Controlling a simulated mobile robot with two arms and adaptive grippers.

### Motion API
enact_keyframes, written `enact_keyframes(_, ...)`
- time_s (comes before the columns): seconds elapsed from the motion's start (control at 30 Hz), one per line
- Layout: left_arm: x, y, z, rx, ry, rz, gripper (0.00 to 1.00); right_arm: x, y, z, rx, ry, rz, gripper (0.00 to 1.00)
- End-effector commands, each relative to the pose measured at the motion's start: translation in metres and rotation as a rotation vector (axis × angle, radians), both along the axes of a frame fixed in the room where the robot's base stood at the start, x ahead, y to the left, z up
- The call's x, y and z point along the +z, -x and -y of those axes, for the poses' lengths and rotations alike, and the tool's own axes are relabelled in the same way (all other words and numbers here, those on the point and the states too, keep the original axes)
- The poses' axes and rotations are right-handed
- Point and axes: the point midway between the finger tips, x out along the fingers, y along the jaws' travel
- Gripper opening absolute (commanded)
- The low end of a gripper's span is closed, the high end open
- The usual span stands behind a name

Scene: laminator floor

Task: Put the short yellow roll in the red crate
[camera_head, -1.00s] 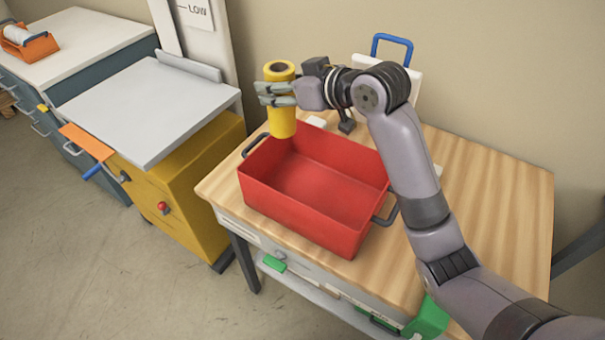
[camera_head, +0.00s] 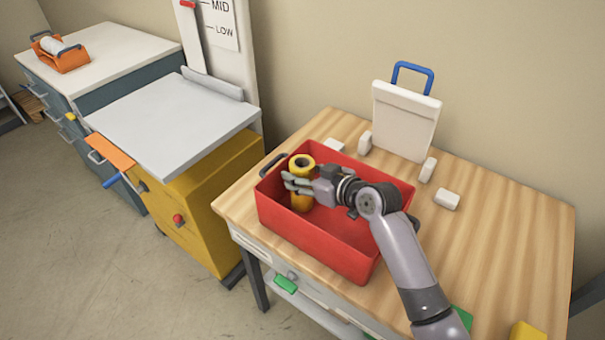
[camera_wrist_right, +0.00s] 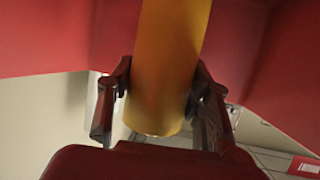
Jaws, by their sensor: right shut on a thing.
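The short yellow roll (camera_head: 301,199) stands upright inside the left part of the red crate (camera_head: 318,243), its top near the rim height. My right gripper (camera_head: 300,184) is shut on the roll, reaching in from the right over the crate. In the right wrist view the roll (camera_wrist_right: 168,60) sits between the two fingers of the gripper (camera_wrist_right: 160,105), with red crate walls around. Whether the roll's lower end touches the crate floor is hidden. The rest of the crate is empty where visible. My left gripper is not in view.
The crate stands on a wooden table (camera_head: 500,230). Behind it is a white board with a blue handle (camera_head: 405,115), with small white blocks (camera_head: 447,199) nearby. A yellow cabinet with a grey top (camera_head: 170,120) stands left. An orange holder (camera_head: 62,55) sits farther back.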

Motion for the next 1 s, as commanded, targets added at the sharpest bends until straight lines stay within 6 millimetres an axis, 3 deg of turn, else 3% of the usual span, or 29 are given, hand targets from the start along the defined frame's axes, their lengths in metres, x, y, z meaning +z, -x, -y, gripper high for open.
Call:
enact_keyframes(0.37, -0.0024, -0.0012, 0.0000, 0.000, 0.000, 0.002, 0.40, -0.0031, -0.0005, 0.0001, -0.001, -0.002, 0.004, 0.07)
enact_keyframes(0.4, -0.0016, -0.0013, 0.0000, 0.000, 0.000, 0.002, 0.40, -0.0033, -0.0003, 0.0001, -0.001, 0.000, 0.002, 0.48)
enact_keyframes(0.67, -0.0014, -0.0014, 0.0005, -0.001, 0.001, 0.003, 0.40, -0.0031, -0.0002, 0.0001, 0.000, -0.001, 0.001, 0.65)
enact_keyframes(1.0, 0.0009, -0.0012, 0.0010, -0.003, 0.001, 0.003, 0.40, 0.0005, -0.0002, -0.0002, 0.000, -0.001, 0.001, 0.66)
